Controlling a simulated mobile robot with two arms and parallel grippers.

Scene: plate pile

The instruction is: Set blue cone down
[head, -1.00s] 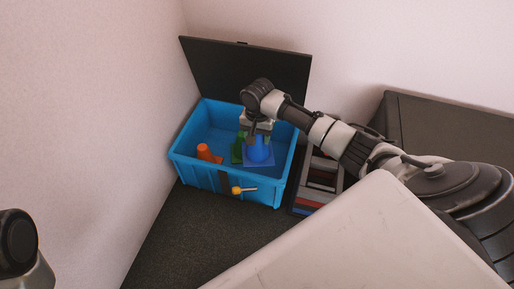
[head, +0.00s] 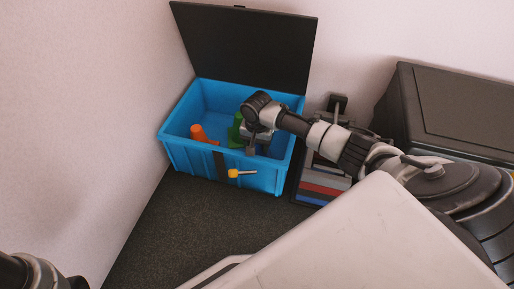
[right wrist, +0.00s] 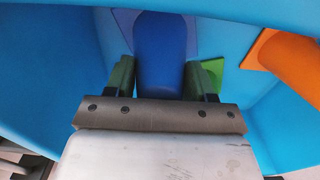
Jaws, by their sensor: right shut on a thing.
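The blue cone (right wrist: 165,55) is between the two fingers of my right gripper (right wrist: 163,76) in the right wrist view, and the gripper is shut on it. In the head view my right gripper (head: 255,143) reaches down into the blue bin (head: 196,159), near its front wall, and the cone is largely hidden there. I cannot tell whether its base touches the bin floor. A green cone (head: 235,130) stands just left of the gripper. An orange cone (head: 197,132) is further left in the bin. My left gripper is out of view.
The bin's black lid (head: 245,48) stands open at the back. A yellow-ended latch (head: 234,173) sticks out at the front. A rack of coloured slabs (head: 322,187) stands right of the bin, with a dark box (head: 455,110) beyond. A wall closes the left side.

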